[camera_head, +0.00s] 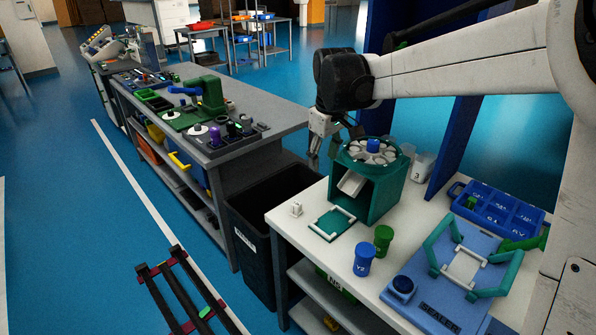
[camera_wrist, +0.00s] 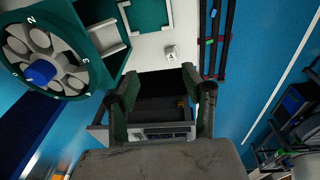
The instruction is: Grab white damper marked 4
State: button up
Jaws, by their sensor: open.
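A green dispenser (camera_head: 378,188) stands on the white table, with a round top holding several white pieces around a blue knob (camera_head: 374,146). In the wrist view its round top (camera_wrist: 45,60) is at the upper left, with small marks on the rim; I cannot make out a clear 4. A small white block (camera_head: 296,209) stands near the table's left corner; it also shows in the wrist view (camera_wrist: 171,53). I cannot tell which white piece is the damper marked 4. My gripper (camera_head: 325,137) is open and empty, beyond the dispenser's left side; its fingers (camera_wrist: 160,92) are apart in the wrist view.
A green-white frame (camera_head: 332,223) lies before the dispenser. A blue cup (camera_head: 364,259), green cup (camera_head: 383,239) and sealer (camera_head: 440,290) stand nearer. White cups marked with digits (camera_head: 423,167) stand behind. A black bin (camera_head: 270,225) is left, below the table.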

jog(key=w+a+f+n+g, duration=0.2)
jog(key=w+a+f+n, duration=0.1)
jog(key=w+a+f, duration=0.5)
send_over(296, 204)
jog(key=f, duration=0.9)
jog(key=shift+w+f, duration=0.1)
jog(key=shift+w, duration=0.2)
jog(key=shift+s+f+b, duration=0.15)
jog(key=shift+f, duration=1.25)
jog(key=shift+s+f+b, duration=0.1)
jog(key=shift+f+b, duration=0.05)
jog(key=shift+f, duration=1.2)
jog(key=shift+c, duration=0.5)
grip_shut()
